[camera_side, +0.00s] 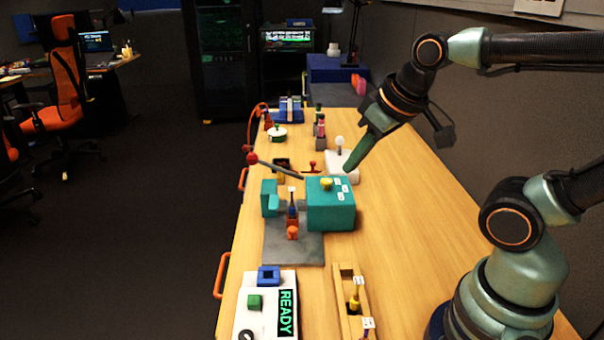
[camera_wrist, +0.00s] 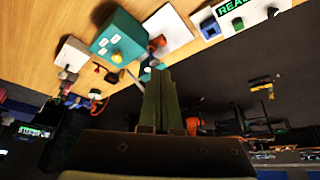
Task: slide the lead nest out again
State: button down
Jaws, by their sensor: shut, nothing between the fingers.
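A grey plate (camera_side: 305,250) carries a teal box (camera_side: 332,212) with a yellow knob (camera_side: 326,184) and a smaller teal block (camera_side: 269,199). Between them sits a small slide-like part with an orange knob (camera_side: 292,232), apparently the lead nest; a dark, white-tagged piece (camera_side: 292,205) stands upright on it. In the wrist view the teal box (camera_wrist: 120,36) and orange knob (camera_wrist: 157,42) are at upper middle. My gripper (camera_side: 347,174) is shut and empty, above and behind the teal box in the side view; its fingers (camera_wrist: 158,78) fill the wrist view's centre.
A white base with a ball (camera_side: 340,160) stands behind the teal box. In front are a READY panel (camera_side: 265,315) and a wooden tray (camera_side: 346,290) with tagged pieces. The table's right side is clear.

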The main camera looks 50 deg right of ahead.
jog(key=c, duration=0.9)
grip_release()
jog(key=shift+w, duration=0.1)
jog(key=shift+o, duration=1.1)
jog(key=shift+w, duration=0.25)
jog(key=g, duration=0.6)
send_over(293, 228)
notch_tip(293, 228, down, 10)
notch_tip(293, 228, down, 12)
jog(key=shift+a+r, duration=0.1)
grip_shut()
jog(key=shift+r, duration=0.1)
